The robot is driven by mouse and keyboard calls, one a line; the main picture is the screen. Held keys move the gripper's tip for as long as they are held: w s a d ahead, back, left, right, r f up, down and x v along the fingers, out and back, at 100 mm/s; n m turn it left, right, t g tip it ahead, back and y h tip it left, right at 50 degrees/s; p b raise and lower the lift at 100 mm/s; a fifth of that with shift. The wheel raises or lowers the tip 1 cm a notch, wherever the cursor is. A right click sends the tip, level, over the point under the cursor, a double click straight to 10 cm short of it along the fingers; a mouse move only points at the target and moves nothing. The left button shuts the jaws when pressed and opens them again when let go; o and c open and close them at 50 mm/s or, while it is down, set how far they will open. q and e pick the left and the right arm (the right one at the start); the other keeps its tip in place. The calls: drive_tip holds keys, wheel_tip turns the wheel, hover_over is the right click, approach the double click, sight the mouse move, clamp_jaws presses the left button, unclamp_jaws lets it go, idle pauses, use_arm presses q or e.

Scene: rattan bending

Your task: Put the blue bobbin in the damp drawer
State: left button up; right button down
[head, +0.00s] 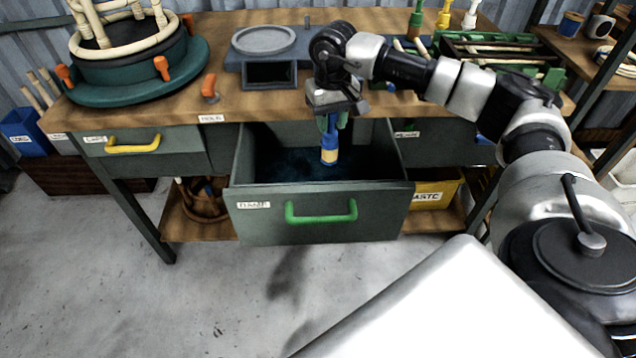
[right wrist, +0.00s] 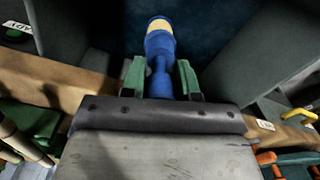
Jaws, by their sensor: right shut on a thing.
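The blue bobbin (head: 329,145) has a pale tan band near its lower end. My right gripper (head: 332,122) is shut on its upper part and holds it upright above the open damp drawer (head: 320,224). The drawer is grey-green with a green handle, a white label and a dark blue inside. In the right wrist view the bobbin (right wrist: 160,60) sits between the two green fingers of the gripper (right wrist: 160,80), with the dark blue drawer floor beyond it. My left gripper is not in view.
The wooden bench top (head: 230,95) carries a round teal stand (head: 130,90) with rattan hoops at left and a green rack (head: 500,50) at right. A closed drawer with a yellow handle (head: 133,145) is to the left. A yellow bin (head: 434,192) is on the lower shelf.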

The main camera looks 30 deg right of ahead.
sight(330, 153)
wheel_tip(330, 153, down, 9)
drive_tip(key=shift+f+b, duration=0.15)
drive_tip(key=shift+b, duration=0.4)
drive_tip(key=shift+f, duration=0.25)
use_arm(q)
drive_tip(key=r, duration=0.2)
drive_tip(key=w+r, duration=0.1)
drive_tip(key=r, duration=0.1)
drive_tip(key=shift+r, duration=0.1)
use_arm(e)
drive_tip(key=c, duration=0.8)
unclamp_jaws()
drive_tip(key=shift+c, duration=0.2)
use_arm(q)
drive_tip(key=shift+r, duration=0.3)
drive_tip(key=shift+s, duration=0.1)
use_arm(e)
drive_tip(key=shift+r, duration=0.1)
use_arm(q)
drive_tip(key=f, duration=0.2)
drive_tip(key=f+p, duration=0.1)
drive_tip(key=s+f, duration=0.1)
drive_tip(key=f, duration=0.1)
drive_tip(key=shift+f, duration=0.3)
use_arm(e)
wheel_tip(330, 153, up, 12)
